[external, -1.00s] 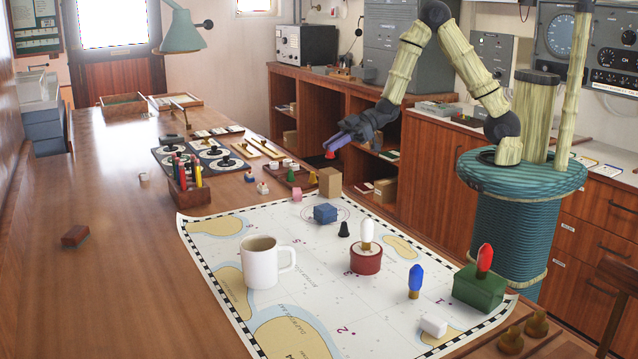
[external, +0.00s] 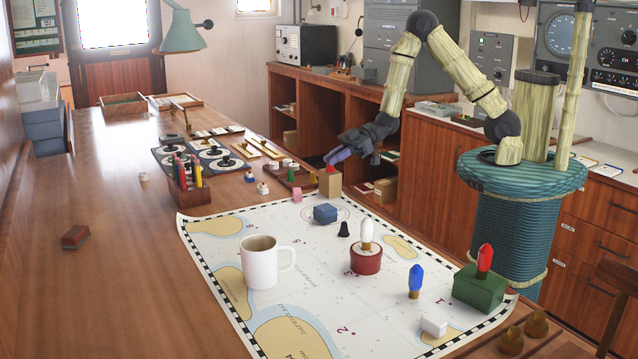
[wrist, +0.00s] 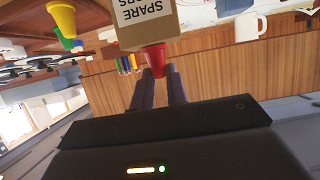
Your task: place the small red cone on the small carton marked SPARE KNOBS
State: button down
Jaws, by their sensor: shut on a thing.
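The small red cone (external: 331,169) is at the top of the small brown carton (external: 330,185) near the chart's far edge. In the wrist view the red cone (wrist: 154,58) sits between the fingertips of my gripper (wrist: 159,72), right against the carton (wrist: 150,28), whose label reads SPARE and partly KNOBS. My gripper (external: 333,160) is shut on the cone. Cone and carton appear to touch in both views, but I cannot tell whether the cone's weight rests on the carton.
A yellow cone (wrist: 62,18) stands near the carton in the wrist view. A blue block (external: 325,213), a black cone (external: 344,229) and a white mug (external: 262,262) stand on the chart. The pen holder (external: 189,192) is to the left. The wooden table's left side is mostly clear.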

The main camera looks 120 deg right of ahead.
jog(key=c, duration=1.4)
grip_release()
jog(key=shift+r, duration=0.15)
jog(key=b+v, duration=0.1)
jog(key=v, duration=1.1)
